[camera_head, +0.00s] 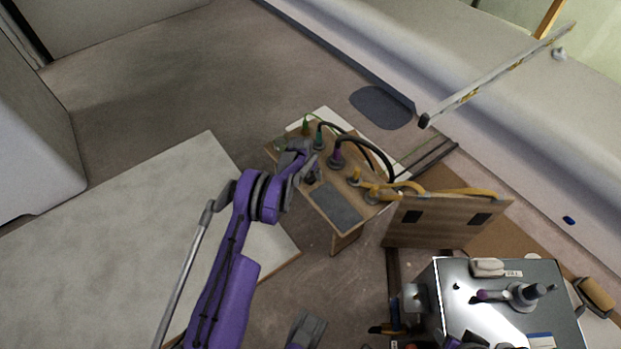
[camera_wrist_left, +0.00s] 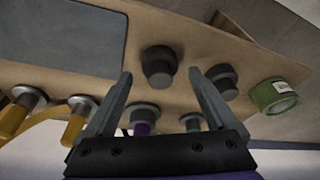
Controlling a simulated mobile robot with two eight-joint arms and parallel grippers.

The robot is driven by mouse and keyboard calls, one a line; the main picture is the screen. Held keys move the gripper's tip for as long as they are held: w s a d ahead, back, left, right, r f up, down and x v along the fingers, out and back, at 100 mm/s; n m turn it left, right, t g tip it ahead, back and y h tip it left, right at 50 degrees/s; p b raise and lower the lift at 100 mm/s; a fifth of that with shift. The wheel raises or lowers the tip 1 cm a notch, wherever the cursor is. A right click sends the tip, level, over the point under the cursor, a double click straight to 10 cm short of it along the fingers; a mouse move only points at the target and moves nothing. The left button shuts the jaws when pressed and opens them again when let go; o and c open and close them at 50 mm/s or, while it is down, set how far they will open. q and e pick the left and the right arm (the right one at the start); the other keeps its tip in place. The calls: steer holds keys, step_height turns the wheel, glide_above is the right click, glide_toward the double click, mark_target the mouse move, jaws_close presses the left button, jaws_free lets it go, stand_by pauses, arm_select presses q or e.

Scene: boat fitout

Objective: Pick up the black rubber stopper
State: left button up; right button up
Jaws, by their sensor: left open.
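My left gripper (camera_wrist_left: 158,82) is open and empty above the small wooden bench. In the left wrist view, a short black round stopper-like piece (camera_wrist_left: 158,66) stands on the board between and just beyond the fingertips, apart from them. A second dark round piece (camera_wrist_left: 222,80) stands beside it, partly behind the right finger. I cannot tell for sure which one is the rubber stopper. In the head view my left gripper (camera_head: 308,168) reaches over the bench from the left and hides much of these pieces.
The bench (camera_head: 345,240) carries a grey pad (camera_head: 336,205), a green-bodied fitting (camera_wrist_left: 276,95), and several plugs with black and yellow cables. A wooden panel (camera_head: 440,222) stands to the right. A metal box (camera_head: 500,270) with items on top is at lower right.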

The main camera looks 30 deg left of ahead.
mark_target(310, 174)
arm_select(q)
steer(key=shift+w+f, duration=0.2)
steer(key=shift+f, duration=0.5)
jaws_close()
step_height(310, 174, up, 10)
steer(key=shift+r+p, duration=0.1)
steer(key=shift+p, duration=0.65)
